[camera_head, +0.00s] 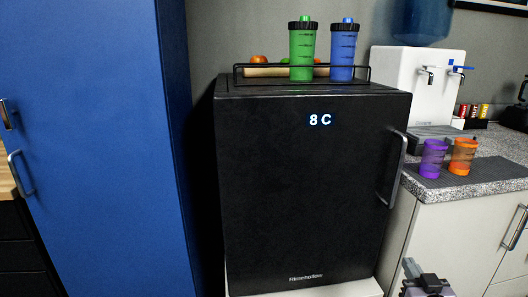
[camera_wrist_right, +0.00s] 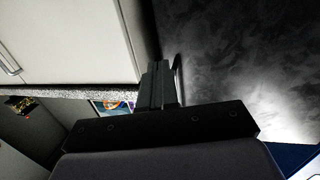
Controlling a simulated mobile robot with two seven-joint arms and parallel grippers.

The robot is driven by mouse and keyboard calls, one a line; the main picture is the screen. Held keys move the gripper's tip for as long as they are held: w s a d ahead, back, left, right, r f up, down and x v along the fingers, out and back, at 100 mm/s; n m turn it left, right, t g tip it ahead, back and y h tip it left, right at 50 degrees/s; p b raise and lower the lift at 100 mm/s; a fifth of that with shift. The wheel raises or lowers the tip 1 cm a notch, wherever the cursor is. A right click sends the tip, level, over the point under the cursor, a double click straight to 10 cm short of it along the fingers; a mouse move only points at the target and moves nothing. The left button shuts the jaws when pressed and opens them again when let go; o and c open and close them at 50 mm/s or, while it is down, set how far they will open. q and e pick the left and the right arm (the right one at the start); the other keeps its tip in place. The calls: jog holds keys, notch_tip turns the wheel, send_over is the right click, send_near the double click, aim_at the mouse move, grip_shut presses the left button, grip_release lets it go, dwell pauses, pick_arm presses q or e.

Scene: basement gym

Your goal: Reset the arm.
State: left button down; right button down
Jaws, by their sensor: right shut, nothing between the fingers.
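My right gripper (camera_head: 424,280) shows at the bottom edge of the head view, in front of the white cabinet and low to the right of the black mini fridge (camera_head: 300,190). In the right wrist view its fingers (camera_wrist_right: 158,85) are together with nothing between them. The rest of the right arm is out of the head view. My left gripper is in neither view.
The closed fridge has a handle (camera_head: 393,170) on its right. A green shaker (camera_head: 302,50) and a blue shaker (camera_head: 343,50) stand on top. Purple (camera_head: 432,158) and orange (camera_head: 462,156) cups stand on the counter by the white water dispenser (camera_head: 400,75). A blue locker (camera_head: 110,150) stands left.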

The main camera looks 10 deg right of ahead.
jog(key=s+a+f+n+g+y, duration=0.25)
jog(key=s+a+f, duration=0.45)
jog(key=s+a, duration=0.35)
jog(key=s+a+f+n+g+y, duration=0.2)
jog(key=s+a+f+g+y, duration=0.2)
jog(key=s+a+f, duration=0.55)
jog(key=s+r+p, duration=0.3)
jog(key=r+p, duration=1)
jog(key=shift+d+h+p, duration=0.35)
jog(key=shift+h, duration=0.1)
jog(key=shift+s, duration=0.1)
